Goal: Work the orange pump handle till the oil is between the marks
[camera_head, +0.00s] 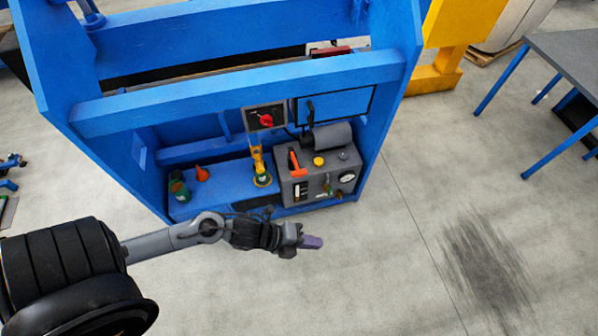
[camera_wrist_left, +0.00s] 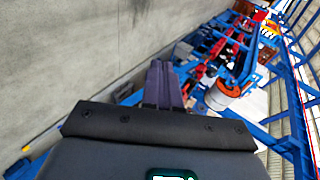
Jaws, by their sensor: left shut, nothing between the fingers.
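The orange pump handle (camera_head: 294,160) stands up from the top of a grey pump unit (camera_head: 325,172) inside the blue frame. A small sight glass (camera_head: 298,191) shows on the unit's front; its oil level and marks are too small to read. My left gripper (camera_head: 314,242) is in front of and below the unit, apart from it, its purple fingers pointing right. In the left wrist view the fingers (camera_wrist_left: 163,85) are together with nothing between them. The pump handle cannot be made out in the wrist view. My right gripper is not in view.
The blue frame (camera_head: 240,92) surrounds the unit. A red switch (camera_head: 266,120) sits on a panel above it. A yellow-topped item (camera_head: 261,168), an orange funnel-like item (camera_head: 202,173) and a green can (camera_head: 178,187) stand left of it. Open floor (camera_head: 400,260) lies in front and right.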

